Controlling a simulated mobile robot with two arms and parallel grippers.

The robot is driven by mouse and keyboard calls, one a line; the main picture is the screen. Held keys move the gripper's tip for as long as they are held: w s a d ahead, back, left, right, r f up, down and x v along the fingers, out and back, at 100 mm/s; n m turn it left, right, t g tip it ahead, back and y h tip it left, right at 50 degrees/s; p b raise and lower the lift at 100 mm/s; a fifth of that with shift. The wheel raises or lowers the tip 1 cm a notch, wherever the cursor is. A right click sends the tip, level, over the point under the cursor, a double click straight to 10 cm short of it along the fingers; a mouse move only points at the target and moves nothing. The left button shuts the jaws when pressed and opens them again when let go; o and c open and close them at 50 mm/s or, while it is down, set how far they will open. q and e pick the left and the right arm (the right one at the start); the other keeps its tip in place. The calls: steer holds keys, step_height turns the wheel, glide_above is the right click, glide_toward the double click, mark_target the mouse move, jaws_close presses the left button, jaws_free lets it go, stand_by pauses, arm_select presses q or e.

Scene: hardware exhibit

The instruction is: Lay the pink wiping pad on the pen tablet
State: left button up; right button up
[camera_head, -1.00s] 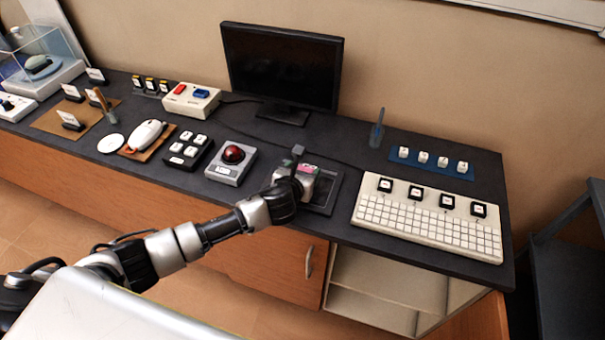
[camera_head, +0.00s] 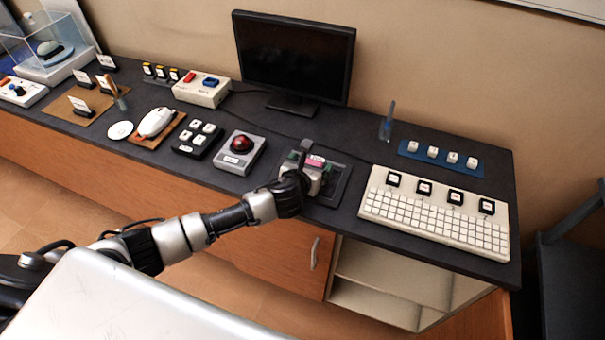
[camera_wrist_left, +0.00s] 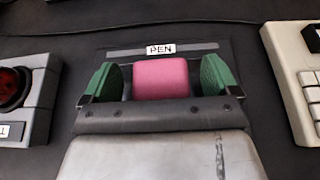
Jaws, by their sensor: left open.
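The pink wiping pad (camera_wrist_left: 161,78) shows between the green fingertips of my left gripper (camera_wrist_left: 160,82) in the left wrist view. A narrow gap shows on each side of it, so the gripper is open around the pad. The dark pen tablet (camera_wrist_left: 228,62) with a white "PEN" label lies under them, and the pad appears to rest on it. In the head view the pad (camera_head: 315,161) is partly hidden by my left gripper (camera_head: 309,161), at the left part of the tablet (camera_head: 338,187). My right gripper is not in view.
A red trackball unit (camera_head: 239,152) stands left of the tablet and a white keyboard (camera_head: 435,212) stands right of it. A monitor (camera_head: 293,58) stands behind. A blue strip (camera_head: 440,160) with several keycaps lies at the back right.

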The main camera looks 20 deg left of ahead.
arm_select(q)
steer(key=v, duration=1.1)
steer(key=shift+s, duration=0.25)
